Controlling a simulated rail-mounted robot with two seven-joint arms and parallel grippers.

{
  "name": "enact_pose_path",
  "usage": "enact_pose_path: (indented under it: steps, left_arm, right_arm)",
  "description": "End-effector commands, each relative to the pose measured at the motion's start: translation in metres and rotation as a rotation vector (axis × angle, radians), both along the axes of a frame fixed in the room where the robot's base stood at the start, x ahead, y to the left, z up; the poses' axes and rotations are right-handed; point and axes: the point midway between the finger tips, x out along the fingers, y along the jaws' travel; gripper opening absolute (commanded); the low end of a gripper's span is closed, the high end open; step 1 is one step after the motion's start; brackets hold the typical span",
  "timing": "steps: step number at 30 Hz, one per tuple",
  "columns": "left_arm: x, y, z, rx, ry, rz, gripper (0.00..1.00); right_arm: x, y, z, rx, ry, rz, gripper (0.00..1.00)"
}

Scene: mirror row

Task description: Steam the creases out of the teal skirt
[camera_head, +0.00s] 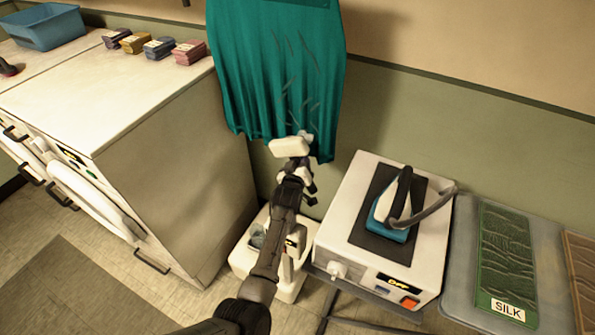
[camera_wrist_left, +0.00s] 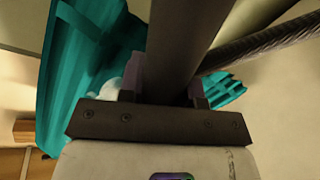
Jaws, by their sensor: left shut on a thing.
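The teal skirt (camera_head: 272,60) hangs against the wall in the head view, with several crease lines on its lower right half. It also fills the left of the left wrist view (camera_wrist_left: 62,85). My left gripper (camera_head: 300,139) is at the skirt's lower hem, in front of it. It is shut on a dark bar (camera_wrist_left: 185,45) that looks like the steamer's handle; a ribbed hose (camera_wrist_left: 265,45) runs beside it. A pale shape (camera_wrist_left: 108,85) beyond the jaws may be the steamer head. Whether it touches the cloth cannot be told. My right gripper is not in view.
A white cabinet (camera_head: 170,170) with small stacks on top stands left. A white unit (camera_head: 273,285) is on the floor below my arm. An iron (camera_head: 394,205) rests on a box marked OFF (camera_head: 365,258). A green SILK board (camera_head: 508,250) lies right.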

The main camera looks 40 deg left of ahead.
Motion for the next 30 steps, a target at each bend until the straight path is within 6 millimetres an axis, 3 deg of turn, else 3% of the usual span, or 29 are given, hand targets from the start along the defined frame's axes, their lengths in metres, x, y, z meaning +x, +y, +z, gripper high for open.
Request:
enact_pose_path:
  steps: [2, 4, 30]
  left_arm:
    - [0.006, 0.001, -0.001, 0.002, -0.005, 0.001, 0.0]
    - [0.005, 0.001, 0.01, 0.002, -0.004, 0.0, 0.0]
    - [0.005, 0.001, 0.067, 0.001, -0.003, 0.001, 0.0]
  right_arm:
    - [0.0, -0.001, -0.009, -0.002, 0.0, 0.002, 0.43]
    - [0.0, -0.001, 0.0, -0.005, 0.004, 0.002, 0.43]
    - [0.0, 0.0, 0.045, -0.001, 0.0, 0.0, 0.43]
